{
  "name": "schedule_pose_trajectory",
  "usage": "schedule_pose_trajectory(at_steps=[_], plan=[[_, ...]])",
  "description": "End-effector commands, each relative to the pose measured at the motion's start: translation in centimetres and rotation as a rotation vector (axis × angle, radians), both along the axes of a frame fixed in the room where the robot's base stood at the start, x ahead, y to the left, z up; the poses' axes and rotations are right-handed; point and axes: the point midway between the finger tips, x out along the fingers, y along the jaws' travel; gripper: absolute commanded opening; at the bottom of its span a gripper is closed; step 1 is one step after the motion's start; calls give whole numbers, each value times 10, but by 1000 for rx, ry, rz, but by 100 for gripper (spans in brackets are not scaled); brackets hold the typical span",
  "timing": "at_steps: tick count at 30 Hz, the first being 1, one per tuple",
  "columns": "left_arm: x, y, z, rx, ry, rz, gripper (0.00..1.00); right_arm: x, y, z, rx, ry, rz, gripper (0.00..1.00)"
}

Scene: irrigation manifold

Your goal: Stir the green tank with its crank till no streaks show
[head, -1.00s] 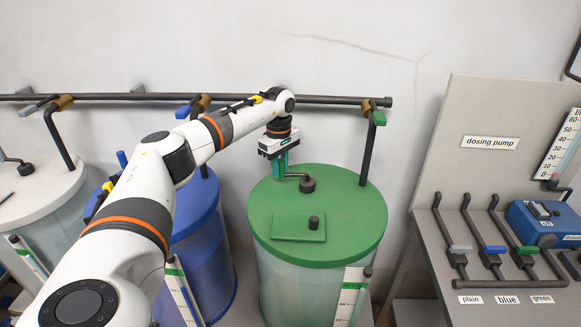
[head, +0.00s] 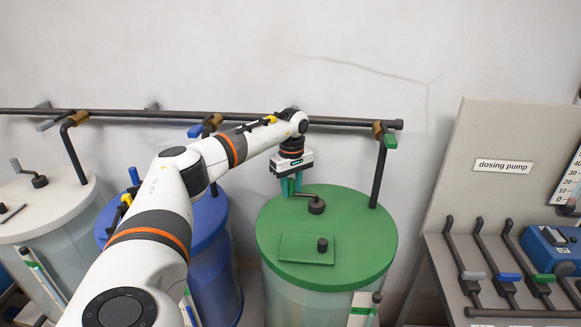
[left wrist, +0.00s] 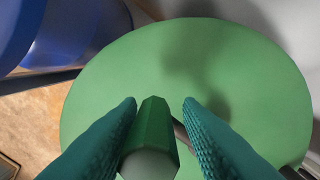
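The green tank (head: 345,250) has a flat round green lid, also filling much of the left wrist view (left wrist: 240,75). Its crank (head: 316,207) stands near the back of the lid, with the arm pointing left toward my gripper. My left gripper (head: 291,187) is at the crank's handle, fingers pointing down. In the left wrist view the green handle (left wrist: 152,130) is between the teal fingers, close to the left finger, with a gap on the right. The fingers look open around it. The tank's inside is mostly hidden, so streaks cannot be judged. My right gripper is out of view.
A blue tank (head: 213,250) stands left, partly behind my arm; a white tank (head: 60,215) is farther left. A pipe (head: 340,121) runs along the wall, with a downpipe (head: 379,175) by the lid. The dosing pump panel (head: 500,190) is right. A hatch (head: 305,248) sits on the lid.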

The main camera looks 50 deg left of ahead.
Motion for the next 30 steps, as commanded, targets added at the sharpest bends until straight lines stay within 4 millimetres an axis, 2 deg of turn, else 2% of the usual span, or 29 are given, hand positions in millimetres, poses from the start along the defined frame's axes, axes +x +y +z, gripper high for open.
schedule_pose_trajectory(at_steps=[10,14,17,24,30], plan=[[0,3,2,4,-7,9,43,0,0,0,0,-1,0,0],[1,3,12,5,-9,9,43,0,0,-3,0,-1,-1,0],[1,3,28,6,-11,8,43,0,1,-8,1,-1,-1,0],[3,1,81,5,-11,7,43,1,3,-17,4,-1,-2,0],[2,0,112,4,-8,4,43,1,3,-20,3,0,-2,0]])
